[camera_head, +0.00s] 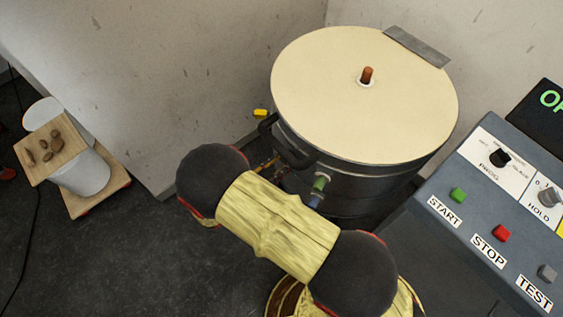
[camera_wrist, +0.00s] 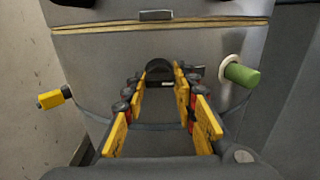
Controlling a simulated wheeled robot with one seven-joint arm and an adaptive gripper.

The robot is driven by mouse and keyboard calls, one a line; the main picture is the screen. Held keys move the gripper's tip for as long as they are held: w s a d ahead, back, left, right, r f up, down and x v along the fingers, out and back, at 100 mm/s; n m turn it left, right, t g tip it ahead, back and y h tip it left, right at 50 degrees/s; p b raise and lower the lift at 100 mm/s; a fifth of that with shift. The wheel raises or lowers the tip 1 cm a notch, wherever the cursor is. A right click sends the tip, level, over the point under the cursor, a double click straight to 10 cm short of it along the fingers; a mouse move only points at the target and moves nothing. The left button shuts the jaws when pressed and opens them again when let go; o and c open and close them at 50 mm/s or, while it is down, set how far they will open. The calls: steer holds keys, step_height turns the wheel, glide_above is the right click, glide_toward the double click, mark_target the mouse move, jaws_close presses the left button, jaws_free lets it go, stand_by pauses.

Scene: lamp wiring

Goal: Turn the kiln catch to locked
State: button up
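The kiln (camera_head: 365,95) is a grey drum with a closed cream lid; its front wall also fills the wrist view (camera_wrist: 95,55). A dark rounded part (camera_wrist: 159,68), probably the catch, sits on that wall, with a small dark block beside it. My gripper (camera_wrist: 161,84) is open, its yellow fingers apart on either side of this dark part, close to the wall. I cannot tell whether they touch it, or whether the catch is locked. In the head view my arm hides most of the gripper and the catch.
A green peg (camera_wrist: 241,75) sticks out right of the fingers, and a yellow one (camera_wrist: 54,98) to the left. A black handle (camera_head: 288,148) juts from the kiln front. A control panel (camera_head: 470,215) stands at right, a white bin (camera_head: 82,175) at left.

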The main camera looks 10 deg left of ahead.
steer(key=c, duration=0.6)
steer(key=shift+p, duration=0.35)
steer(key=n+p, duration=0.2)
steer(key=p, duration=0.1)
steer(key=shift+r+n, duration=0.25)
steer(key=shift+n, duration=0.15)
steer(key=n+p, duration=0.7)
steer(key=n, duration=0.2)
steer(key=shift+f+n+p, duration=0.1)
steer(key=shift+n+p, duration=0.25)
steer(key=shift+n, duration=0.05)
steer(key=n+p, duration=0.1)
steer(key=n, duration=0.4)
steer(key=shift+w+a+p, duration=0.1)
steer(key=shift+p, duration=0.3)
steer(key=shift+f, duration=0.1)
steer(key=o, duration=1.2)
steer(key=shift+n, duration=0.3)
